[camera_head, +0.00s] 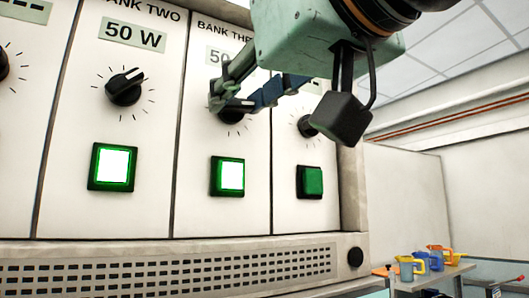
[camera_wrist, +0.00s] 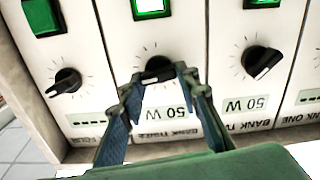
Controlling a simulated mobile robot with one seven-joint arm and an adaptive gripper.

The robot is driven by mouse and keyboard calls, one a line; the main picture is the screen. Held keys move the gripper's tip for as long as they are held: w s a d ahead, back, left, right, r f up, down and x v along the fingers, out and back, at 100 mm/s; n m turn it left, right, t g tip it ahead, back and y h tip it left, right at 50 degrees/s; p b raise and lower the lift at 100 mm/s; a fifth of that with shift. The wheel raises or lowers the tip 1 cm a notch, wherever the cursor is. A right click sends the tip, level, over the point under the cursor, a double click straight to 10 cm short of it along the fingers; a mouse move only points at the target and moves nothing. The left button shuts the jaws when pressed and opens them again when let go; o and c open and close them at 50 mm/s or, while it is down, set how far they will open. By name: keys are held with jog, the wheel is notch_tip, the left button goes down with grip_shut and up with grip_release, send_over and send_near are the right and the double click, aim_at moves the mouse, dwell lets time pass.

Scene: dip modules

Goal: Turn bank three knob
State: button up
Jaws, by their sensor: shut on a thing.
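The bank three knob (camera_head: 235,110) is black and round, on a white panel below a partly hidden display. In the wrist view the bank three knob (camera_wrist: 158,67) sits between my fingertips, under a lit button and beside a "50 W" display (camera_wrist: 165,113). My gripper (camera_head: 231,98) is shut on this knob; its fingers (camera_wrist: 158,82) reach it from both sides in the wrist view. In the head view the fingers cover much of the knob, so its pointer is hard to read.
The bank two knob (camera_head: 125,88) has a 50 W display (camera_head: 133,35) above it. Bank two and bank three buttons (camera_head: 229,176) are lit. The fourth knob (camera_head: 307,126) sits close to the right, above a dim green button (camera_head: 311,181). Jugs (camera_head: 430,260) stand far right.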

jog(key=o, duration=1.2)
jog(key=shift+c, duration=0.2)
jog(key=v, duration=1.2)
